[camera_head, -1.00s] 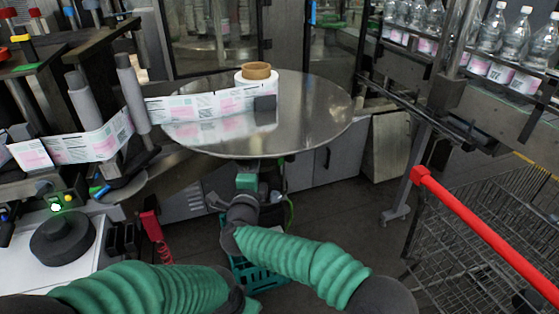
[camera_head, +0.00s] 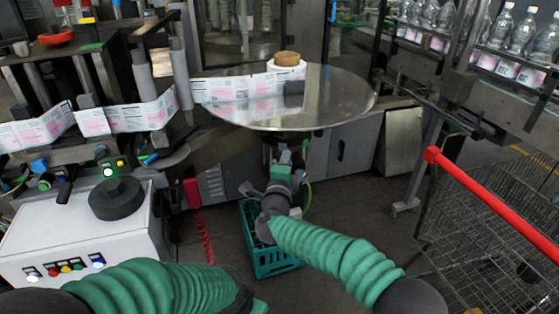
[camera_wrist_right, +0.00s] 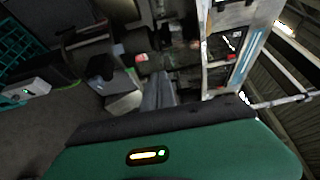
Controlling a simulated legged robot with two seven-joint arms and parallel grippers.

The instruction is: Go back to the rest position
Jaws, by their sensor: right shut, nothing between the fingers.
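My right arm, in a green ribbed sleeve, reaches in from the lower right in the head view. Its gripper (camera_head: 284,160) is shut and empty, seen end-on below the front edge of the round steel table (camera_head: 335,95). My left arm's green sleeve crosses the bottom left, and its gripper is not visible. A reel with a tan core (camera_head: 287,59) stands on the table, with a printed label strip (camera_head: 228,88) running left from it.
A teal crate (camera_head: 268,258) stands on the floor below my right gripper. A white control box (camera_head: 85,235) with a black knob is at left. A red-handled wire cart (camera_head: 490,205) is at right. Bottles (camera_head: 520,35) line a conveyor at the upper right. Open floor lies between crate and cart.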

